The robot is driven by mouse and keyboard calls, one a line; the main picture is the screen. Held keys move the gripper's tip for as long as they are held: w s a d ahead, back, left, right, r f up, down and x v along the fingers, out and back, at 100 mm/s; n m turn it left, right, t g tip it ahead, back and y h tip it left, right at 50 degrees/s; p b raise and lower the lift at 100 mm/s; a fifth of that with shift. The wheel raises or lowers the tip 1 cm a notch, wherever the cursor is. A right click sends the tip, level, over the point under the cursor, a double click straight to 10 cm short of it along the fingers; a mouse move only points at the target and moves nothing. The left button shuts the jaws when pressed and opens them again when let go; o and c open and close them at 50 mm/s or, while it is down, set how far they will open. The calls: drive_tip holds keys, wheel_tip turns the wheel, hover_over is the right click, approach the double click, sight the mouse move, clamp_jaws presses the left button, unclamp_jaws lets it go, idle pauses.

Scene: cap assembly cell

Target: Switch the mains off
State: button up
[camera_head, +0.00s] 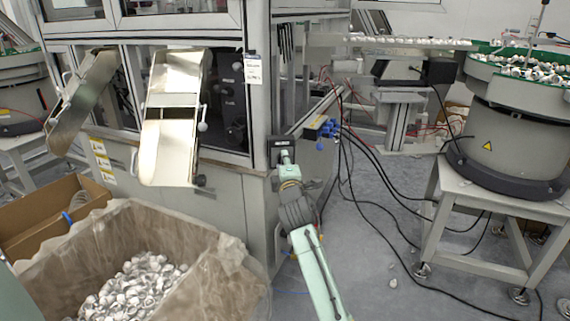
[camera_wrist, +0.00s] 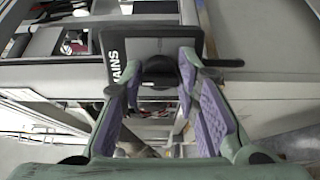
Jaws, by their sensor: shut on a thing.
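The mains switch (camera_head: 281,143) is a dark plate on the corner post of the machine cabinet in the head view. In the wrist view its grey plate (camera_wrist: 150,44) carries a black strip with the white word MAINS, and a dark rotary knob (camera_wrist: 158,70) stands out from it. My gripper (camera_wrist: 161,66) has its two purple-padded fingers on either side of the knob, shut on it. In the head view my gripper (camera_head: 286,160) reaches up to the switch and covers its lower part. The knob's exact setting cannot be made out.
A lined carton (camera_head: 225,262) of white caps stands at the lower left, below two metal chutes (camera_head: 168,150). A bowl feeder (camera_head: 505,130) on a table stands at the right. Blue-ended connectors (camera_head: 327,130) and black cables lie right of the switch. Floor between is partly clear.

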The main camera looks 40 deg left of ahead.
idle(0.5)
drive_tip(key=o, duration=1.2)
drive_tip(key=v, duration=1.2)
